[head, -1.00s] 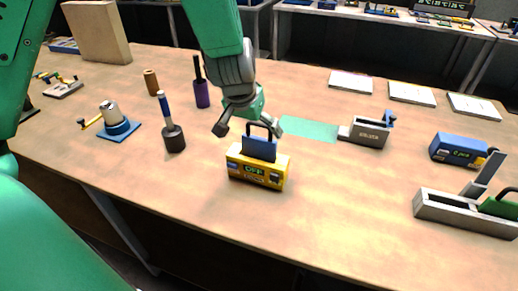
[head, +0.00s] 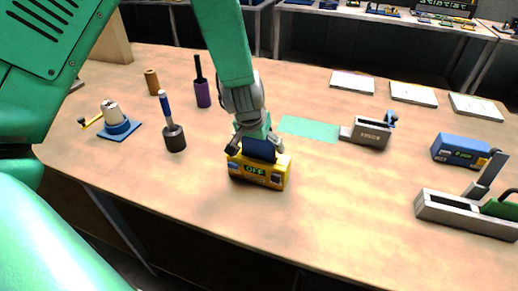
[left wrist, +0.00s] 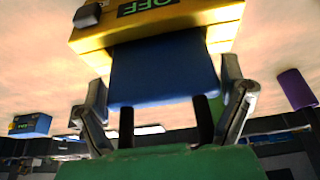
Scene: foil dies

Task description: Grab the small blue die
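The small blue die (head: 259,150) stands in the top of a yellow box (head: 268,178) with a green "OFF" display. In the left wrist view, the die (left wrist: 162,72) is a blue block with dark posts at its end, set into the yellow box (left wrist: 95,40). My left gripper (head: 257,146) is at the die, one finger on each side. In the left wrist view, the left gripper (left wrist: 166,100) is open, with the die between its fingers and narrow gaps beside it. Parts of the die are hidden by the box. My right gripper is not in view.
A blue device (head: 460,150) and a grey long-bodied tool (head: 462,213) stand at the right. A grey block device (head: 368,134) is behind. A dark holder with a blue handle (head: 174,137) and a purple cylinder (head: 202,93) stand left. The table front is clear.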

